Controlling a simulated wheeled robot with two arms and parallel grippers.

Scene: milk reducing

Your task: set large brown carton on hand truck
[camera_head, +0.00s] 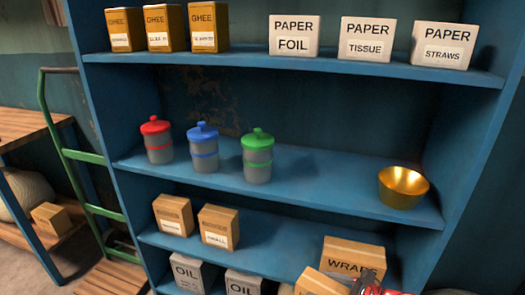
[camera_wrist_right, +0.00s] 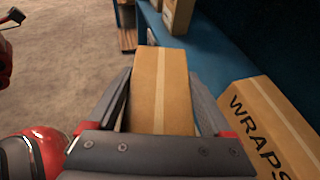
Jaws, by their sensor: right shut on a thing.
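My right gripper (camera_wrist_right: 163,100) is shut on a large brown carton (camera_wrist_right: 163,70), with a finger along each side. The held carton also shows at the bottom of the head view (camera_head: 318,283), partly cut off. It is in front of another brown carton marked WRAPS (camera_head: 353,254), which lies close on its right in the wrist view (camera_wrist_right: 268,120). The green hand truck (camera_head: 85,156) stands left of the shelf, with a wooden board (camera_head: 112,279) at its bottom. A red and dark part, likely my left gripper (camera_wrist_right: 10,20), shows at the wrist view's left edge; its jaws are unclear.
The blue shelf (camera_head: 300,172) holds ghee cartons (camera_head: 165,27), paper boxes (camera_head: 367,40), lidded jars (camera_head: 204,150), a gold bowl (camera_head: 403,186), smaller brown cartons (camera_head: 218,227) and oil boxes (camera_head: 243,283). A wooden table (camera_head: 20,125) stands at far left. Open floor (camera_wrist_right: 65,70) shows left of the held carton.

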